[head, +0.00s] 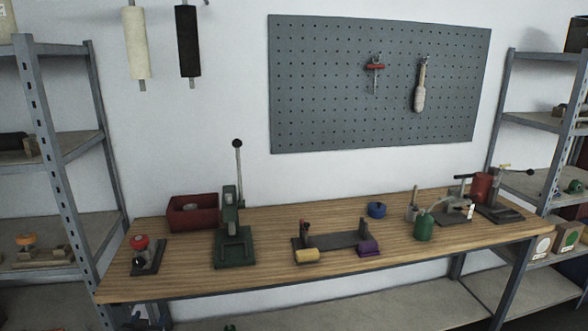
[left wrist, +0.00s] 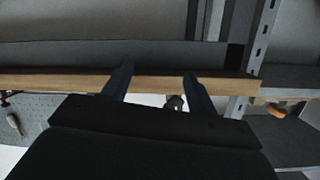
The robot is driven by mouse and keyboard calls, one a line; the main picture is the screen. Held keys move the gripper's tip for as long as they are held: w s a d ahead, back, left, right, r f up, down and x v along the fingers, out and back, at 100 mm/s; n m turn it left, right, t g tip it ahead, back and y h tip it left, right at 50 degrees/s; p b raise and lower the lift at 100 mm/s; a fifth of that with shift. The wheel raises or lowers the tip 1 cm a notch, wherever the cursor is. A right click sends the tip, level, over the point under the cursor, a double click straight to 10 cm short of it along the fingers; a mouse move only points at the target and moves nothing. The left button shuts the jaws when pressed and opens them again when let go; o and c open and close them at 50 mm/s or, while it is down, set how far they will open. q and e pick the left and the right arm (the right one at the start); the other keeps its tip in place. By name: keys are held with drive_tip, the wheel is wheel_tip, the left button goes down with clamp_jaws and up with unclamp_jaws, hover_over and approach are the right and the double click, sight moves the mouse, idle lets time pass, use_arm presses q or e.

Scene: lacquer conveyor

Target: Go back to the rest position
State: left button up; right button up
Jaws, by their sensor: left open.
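My left gripper (head: 148,318) shows only in part at the bottom left of the head view, low in front of the workbench's front edge. In the left wrist view its two dark fingers (left wrist: 157,85) stand apart with nothing held between them. The wooden workbench (head: 190,275) runs across the head view, and its edge (left wrist: 150,83) crosses behind the fingers in the left wrist view. I cannot tell the exact gap between fingers and bench. My right gripper does not show.
Metal shelves (head: 50,130) stand left and right. A pegboard (head: 330,80) hangs behind.

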use_arm(q)
drive_tip(key=s+d+f+g+h, duration=0.1)
drive_tip(key=s+d+f+g, duration=0.1)
drive_tip(key=s+d+f, duration=0.5)
drive_tip(key=s+d+f+g, duration=0.2)
drive_tip(key=s+f, duration=0.2)
drive_tip(key=f, duration=0.5)
drive_tip(key=s+d+f+g+h, duration=0.1)
drive_tip(key=s+d+f+g, duration=0.2)
drive_tip(key=s+d+f, duration=0.3)
drive_tip(key=s+d+f+g, duration=0.2)
drive_tip(key=s+d+f, duration=0.2)
drive_tip(key=s, duration=0.4)
drive_tip(key=s+d+f+m+g+h, duration=0.1)
drive_tip(key=s+d+f+g, duration=0.1)
drive_tip(key=s+d+f, duration=0.3)
drive_tip(key=s+d+f+m+g+h, duration=0.1)
drive_tip(key=s+d+f, duration=0.3)
drive_tip(key=s, duration=0.8)
drive_tip(key=shift+d+f+g, duration=0.35)
drive_tip(key=shift+d+g, duration=0.1)
drive_tip(key=shift+g, duration=0.25)
